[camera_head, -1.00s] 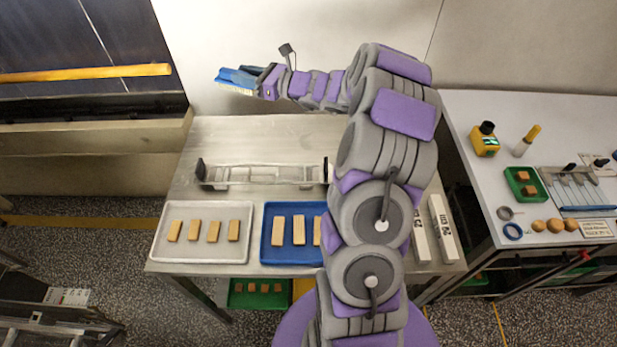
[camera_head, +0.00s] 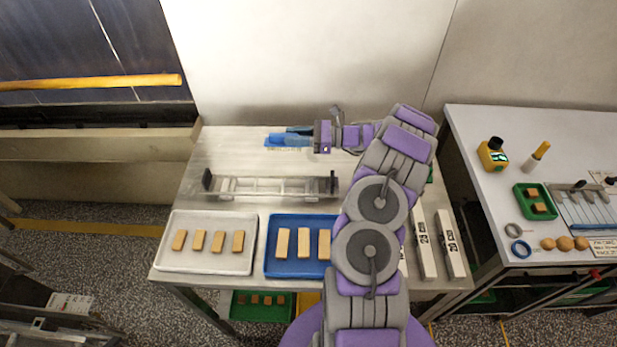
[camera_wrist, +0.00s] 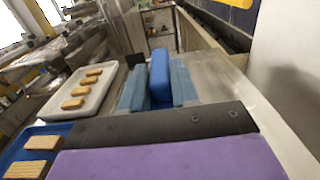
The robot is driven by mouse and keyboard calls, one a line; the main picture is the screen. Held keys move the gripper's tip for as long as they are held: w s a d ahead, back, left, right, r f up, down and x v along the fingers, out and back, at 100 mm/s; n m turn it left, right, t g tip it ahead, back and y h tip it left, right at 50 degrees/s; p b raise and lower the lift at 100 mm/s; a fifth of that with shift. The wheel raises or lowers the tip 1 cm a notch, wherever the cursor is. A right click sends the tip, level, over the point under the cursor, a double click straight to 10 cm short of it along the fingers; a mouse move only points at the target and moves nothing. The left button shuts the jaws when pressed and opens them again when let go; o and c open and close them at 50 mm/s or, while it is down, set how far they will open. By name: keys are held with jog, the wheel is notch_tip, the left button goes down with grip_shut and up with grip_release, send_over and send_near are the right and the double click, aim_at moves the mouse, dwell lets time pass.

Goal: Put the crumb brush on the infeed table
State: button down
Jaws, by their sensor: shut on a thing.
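The crumb brush is a blue block, seen in the wrist view (camera_wrist: 160,78) between my gripper's two lighter blue fingers. In the head view the brush (camera_head: 275,141) shows at the left end of my gripper (camera_head: 292,135). My gripper is shut on it. The steel table (camera_head: 235,155), which I take for the infeed table, lies under the brush. The brush is low over its back part, level along the picture. I cannot tell whether it touches the top.
A clear guide frame with black ends (camera_head: 270,187) stands in front of the brush. A white tray (camera_head: 165,255) and a blue tray (camera_head: 270,268) hold wafer bars at the front. Marked white bars (camera_head: 449,245) lie front right. The back left of the table is bare.

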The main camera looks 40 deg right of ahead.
aim_at(291, 150)
jog(key=f, duration=0.1)
jog(key=a+f, duration=0.1)
jog(key=f, duration=0.1)
jog(key=f+b, duration=0.1)
jog(key=shift+a+f, duration=0.25)
jog(key=shift+a, duration=0.1)
jog(key=f, duration=0.1)
jog(key=d+f, duration=0.1)
jog(key=f, duration=0.1)
jog(key=d+f+b, duration=0.1)
jog(key=shift+f, duration=0.4)
jog(key=shift+a+r, duration=0.15)
jog(key=shift+a, duration=0.55)
jog(key=shift+a+f, duration=0.1)
jog(key=shift+f, duration=0.1)
jog(key=c, duration=1.3)
grip_release()
jog(key=o, duration=0.3)
jog(key=shift+d+f, duration=0.1)
jog(key=shift+d, duration=0.3)
jog(key=shift+o, duration=0.8)
